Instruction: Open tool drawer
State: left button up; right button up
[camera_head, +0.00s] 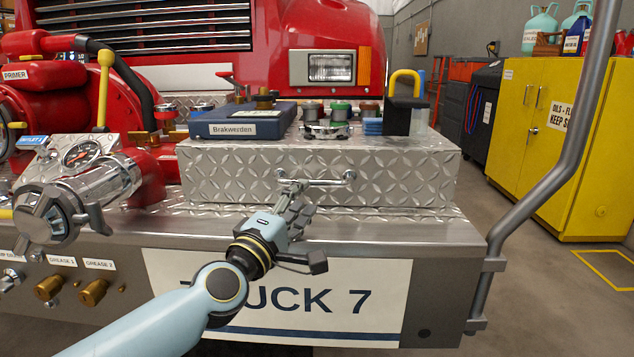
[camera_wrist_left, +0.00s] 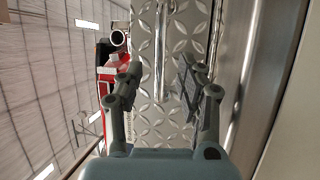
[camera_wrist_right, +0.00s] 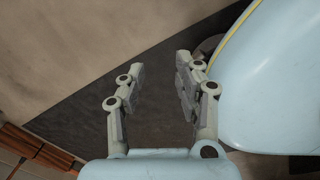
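The tool drawer (camera_head: 400,185) is a wide diamond-plate front on the truck's bumper, with a silver bar handle (camera_head: 318,182) on it. The drawer front looks flush, and I cannot see a gap. My left gripper (camera_head: 295,205) is in front of the handle, just below its left part. In the left wrist view, the gripper (camera_wrist_left: 155,85) is open and the handle (camera_wrist_left: 161,50) runs lengthwise beyond and between its fingers. Contact cannot be told. My right gripper (camera_wrist_right: 158,85) is open and empty in the right wrist view. It is outside the head view.
A chrome valve (camera_head: 75,205) stands at left. A grey handrail (camera_head: 545,190) rises at right.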

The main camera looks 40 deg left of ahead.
aim_at(313, 185)
pick_arm(q)
jog(key=x, duration=0.5)
jog(key=shift+w, duration=0.35)
jog(key=shift+w+a+r, duration=0.1)
jog(key=shift+w, duration=0.3)
pick_arm(e)
jog(key=shift+a+f, duration=0.1)
jog(key=shift+a, duration=0.7)
pick_arm(q)
jog(key=shift+c, duration=0.4)
pick_arm(e)
jog(key=shift+d, duration=0.15)
pick_arm(q)
grip_shut()
pick_arm(e)
jog(key=shift+d, duration=0.65)
jog(key=shift+a, duration=0.2)
